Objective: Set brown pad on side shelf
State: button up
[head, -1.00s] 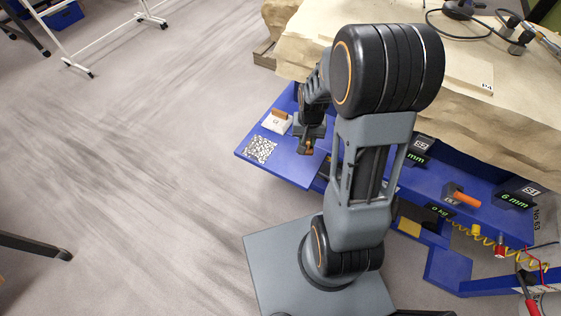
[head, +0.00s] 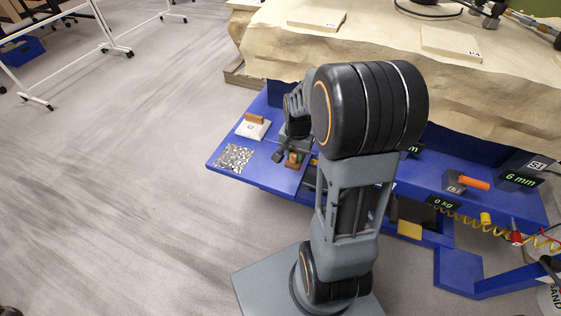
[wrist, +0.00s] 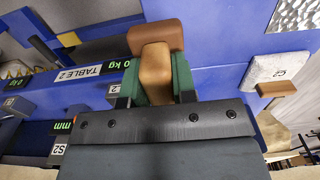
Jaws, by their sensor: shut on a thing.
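My gripper (head: 289,157) is shut on a brown pad with a tan grip. In the wrist view the green-lined jaws (wrist: 182,78) clasp the tan grip (wrist: 155,72), and the darker brown pad (wrist: 155,35) lies beyond it. In the head view the brown pad (head: 295,159) shows small at the fingertips, over the right part of the blue side shelf (head: 268,180). I cannot tell whether it touches the shelf. Part of the gripper is hidden by my arm.
A white block (head: 253,131) marked C2 with a brown piece on it (head: 255,119) stands on the shelf's left part. A speckled patch (head: 234,158) lies in front. The blue bench with displays (head: 444,203) and an orange cylinder (head: 474,183) is at right.

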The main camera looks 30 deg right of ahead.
jog(key=w+f, duration=0.2)
jog(key=w+f+b, duration=0.1)
jog(key=w+f, duration=0.1)
jog(key=w+a+f, duration=0.1)
jog(key=w+f, duration=0.1)
jog(key=shift+f, duration=0.15)
jog(key=shift+w+f+b, duration=0.1)
jog(key=shift+f+b, duration=0.45)
jog(key=shift+f, duration=1.05)
jog(key=shift+f, duration=0.1)
jog(key=shift+f, duration=0.1)
jog(key=o, duration=0.9)
